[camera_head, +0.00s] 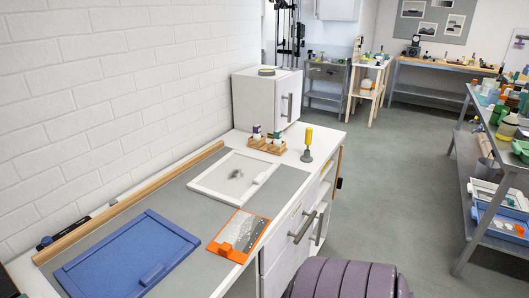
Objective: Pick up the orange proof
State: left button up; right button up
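The orange proof (262,229) is a flat print with an orange border and a grey picture. It lies on the grey mat at the counter's front edge. A raised orange block (226,249) stands at its lower left side. Neither of my grippers shows in the head view.
A blue tray-like board (120,262) lies left of the proof, and a white frame (213,190) lies behind it. A yellow-handled tool (307,142) stands farther back beside a wooden rack (266,147). A ribbed purple object (345,282) stands in front of the counter. Grey floor lies open right.

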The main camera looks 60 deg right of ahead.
aim_at(237, 239)
jog(key=z, duration=1.85)
